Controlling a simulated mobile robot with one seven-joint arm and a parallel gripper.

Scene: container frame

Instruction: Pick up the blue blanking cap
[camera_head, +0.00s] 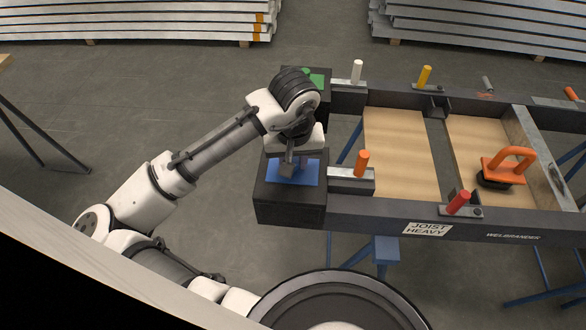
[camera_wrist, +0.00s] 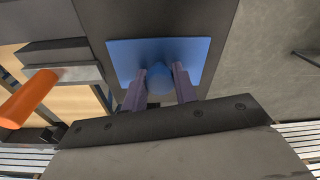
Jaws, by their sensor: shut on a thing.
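The blue blanking cap (camera_wrist: 198,48) is a flat square plate with a round knob (camera_wrist: 159,78) on it. In the head view the cap (camera_head: 307,174) lies on top of the dark near-left corner block of the frame, partly hidden by my gripper. My gripper (camera_wrist: 158,84) is over the cap, with its two fingers on either side of the knob and shut on it. In the head view my gripper (camera_head: 293,165) points down at the corner block. I cannot tell whether the plate is touching the block or slightly raised.
A green cap (camera_head: 316,80) sits on the far-left corner block. An orange-handled clamp (camera_head: 362,163) stands right of the blue cap, with a red-handled one (camera_head: 459,202) farther along. An orange lifting handle (camera_head: 508,165) rests on the frame. Open floor lies left of the frame.

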